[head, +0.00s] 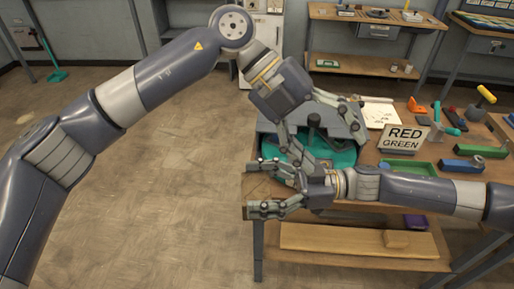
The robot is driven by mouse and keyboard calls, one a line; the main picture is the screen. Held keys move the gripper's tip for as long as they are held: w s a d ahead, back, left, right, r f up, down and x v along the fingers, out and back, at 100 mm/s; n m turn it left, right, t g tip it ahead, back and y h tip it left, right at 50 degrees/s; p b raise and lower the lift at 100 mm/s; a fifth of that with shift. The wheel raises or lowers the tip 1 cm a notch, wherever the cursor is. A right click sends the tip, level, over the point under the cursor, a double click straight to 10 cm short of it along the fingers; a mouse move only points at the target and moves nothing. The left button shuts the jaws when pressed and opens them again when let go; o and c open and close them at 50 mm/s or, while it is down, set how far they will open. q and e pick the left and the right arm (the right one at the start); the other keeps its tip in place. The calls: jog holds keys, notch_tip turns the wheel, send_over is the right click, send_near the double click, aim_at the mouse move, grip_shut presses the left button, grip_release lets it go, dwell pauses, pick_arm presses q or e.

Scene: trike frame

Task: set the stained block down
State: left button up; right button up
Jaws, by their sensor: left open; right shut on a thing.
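My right gripper (268,188) reaches in from the right over the bench's left front corner. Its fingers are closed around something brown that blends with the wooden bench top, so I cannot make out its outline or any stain. My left gripper (322,140) hangs down from above, further to the right and behind, over a teal and grey fixture (345,158). Its fingers are spread open, with nothing seen between them. The fingers of both grippers overlap in the picture, and I cannot tell whether they touch.
The wooden bench (385,190) carries a RED/GREEN sign (403,139), a green tray (407,168), a blue tool (466,166) and a yellow-handled tool (486,95). A wooden block (396,239) and a purple item (415,222) lie on the lower shelf (335,239). Floor left of the bench is clear.

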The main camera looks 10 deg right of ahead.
pick_arm(q)
jog(key=a+f+t+y, duration=0.2)
jog(key=a+y, duration=0.2)
jog(key=a, duration=0.1)
jog(key=n+t+y, duration=0.2)
jog(key=t+y, duration=0.1)
jog(key=y, duration=0.1)
send_over(257, 188)
jog(key=f, duration=0.1)
notch_tip(257, 188, down, 12)
jog(key=shift+r, duration=0.2)
jog(key=c, duration=1.3)
jog(key=shift+o, duration=0.2)
pick_arm(e)
jog(key=o, duration=1.2)
jog(key=shift+o, duration=0.2)
